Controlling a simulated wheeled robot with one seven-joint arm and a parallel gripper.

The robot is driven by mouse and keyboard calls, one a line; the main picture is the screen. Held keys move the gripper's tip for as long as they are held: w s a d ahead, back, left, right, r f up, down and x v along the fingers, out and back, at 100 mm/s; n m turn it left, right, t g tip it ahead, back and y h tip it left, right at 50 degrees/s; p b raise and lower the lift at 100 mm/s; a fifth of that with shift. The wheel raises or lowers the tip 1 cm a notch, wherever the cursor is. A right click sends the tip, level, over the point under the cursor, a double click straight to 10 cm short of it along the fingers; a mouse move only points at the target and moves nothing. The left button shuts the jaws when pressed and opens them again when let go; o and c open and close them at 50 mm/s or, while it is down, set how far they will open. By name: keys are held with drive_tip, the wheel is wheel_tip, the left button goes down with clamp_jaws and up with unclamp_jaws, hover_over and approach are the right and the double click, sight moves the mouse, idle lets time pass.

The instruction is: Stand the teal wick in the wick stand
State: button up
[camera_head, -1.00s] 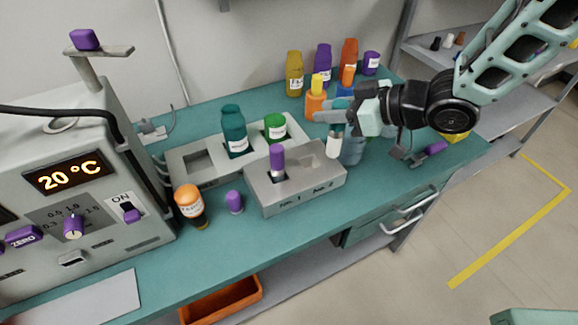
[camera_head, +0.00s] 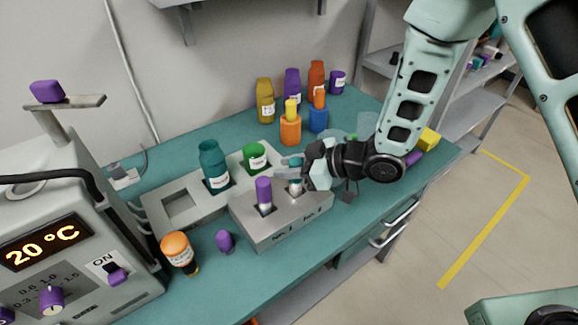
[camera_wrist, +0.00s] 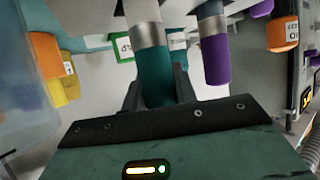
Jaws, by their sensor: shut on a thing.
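My gripper (camera_head: 292,172) is shut on the teal wick (camera_head: 295,186), over the right-hand hole of the wick stand (camera_head: 282,219). In the wrist view the teal wick (camera_wrist: 154,70) lies between my fingers, with its silver band and pale end pointing away from me. In the head view its lower end meets the stand's top at the right hole; I cannot tell how deep it sits. The purple wick (camera_head: 264,193) stands upright in the stand's left hole; it also shows in the wrist view (camera_wrist: 215,58).
A grey rack (camera_head: 160,190) behind the stand holds a teal bottle (camera_head: 214,166) and a green-capped jar (camera_head: 255,158). An orange-capped bottle (camera_head: 178,253) and a purple cap (camera_head: 225,241) are at the front left. Orange (camera_head: 291,130) and blue (camera_head: 318,119) bottles stand behind my gripper.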

drive_tip(key=shift+f, duration=0.2)
drive_tip(key=shift+f, duration=0.15)
drive_tip(key=o, duration=1)
drive_tip(key=shift+o, duration=0.2)
drive_tip(key=shift+r, duration=0.2)
